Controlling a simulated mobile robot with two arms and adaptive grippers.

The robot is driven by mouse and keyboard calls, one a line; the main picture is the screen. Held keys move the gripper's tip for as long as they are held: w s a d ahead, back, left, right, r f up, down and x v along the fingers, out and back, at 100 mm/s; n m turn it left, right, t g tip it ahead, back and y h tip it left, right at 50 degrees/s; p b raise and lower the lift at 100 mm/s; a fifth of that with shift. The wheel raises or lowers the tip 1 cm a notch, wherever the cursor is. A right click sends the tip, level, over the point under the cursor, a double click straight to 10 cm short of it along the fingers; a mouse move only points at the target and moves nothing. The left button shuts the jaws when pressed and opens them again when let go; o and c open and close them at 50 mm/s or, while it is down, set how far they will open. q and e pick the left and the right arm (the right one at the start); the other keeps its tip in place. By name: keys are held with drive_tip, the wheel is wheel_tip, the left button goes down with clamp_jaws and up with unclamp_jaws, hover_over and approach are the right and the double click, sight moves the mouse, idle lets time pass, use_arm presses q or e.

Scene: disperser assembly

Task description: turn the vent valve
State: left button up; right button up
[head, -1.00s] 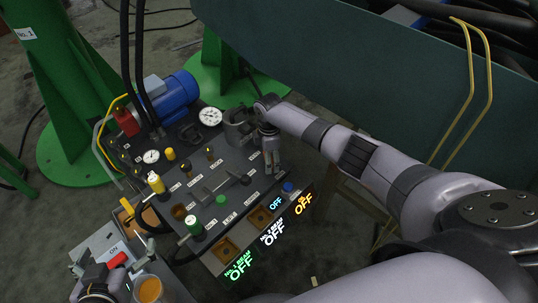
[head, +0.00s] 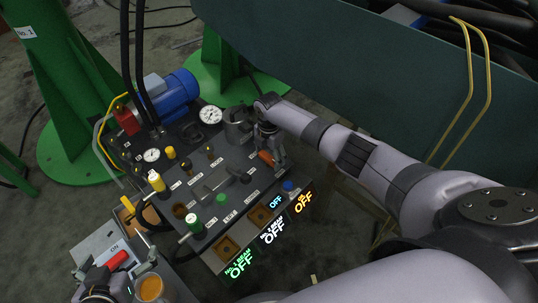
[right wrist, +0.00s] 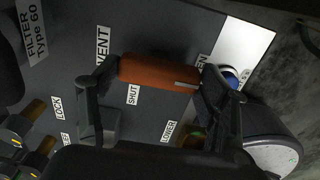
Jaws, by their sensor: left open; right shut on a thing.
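The vent valve's orange-brown handle (head: 267,158) shows at the right side of the dark control panel; it is large in the right wrist view (right wrist: 160,72), lying beside the VENT label with SHUT and a partly covered OPEN label near it. My right gripper (head: 274,163) is shut on this handle, with one finger at each end of it in the right wrist view (right wrist: 157,80). The valve's stem below the handle is hidden. My left gripper (head: 104,272) is open at the bottom left of the head view, near a grey box with a red switch (head: 117,260).
A blue knob (head: 288,187) sits close to the right gripper. Yellow (head: 157,182) and green (head: 193,220) handles, gauges (head: 210,115) and several small levers crowd the panel. Lit OFF displays (head: 272,232) line its front edge. A blue motor (head: 175,95) stands behind.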

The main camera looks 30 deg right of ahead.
sight(269, 157)
idle(0.4)
drive_tip(key=o, duration=1.2)
drive_tip(key=shift+c, duration=0.2)
wheel_tip(269, 157, up, 8)
drive_tip(key=shift+f, duration=0.25)
drive_tip(key=shift+s+f, duration=0.1)
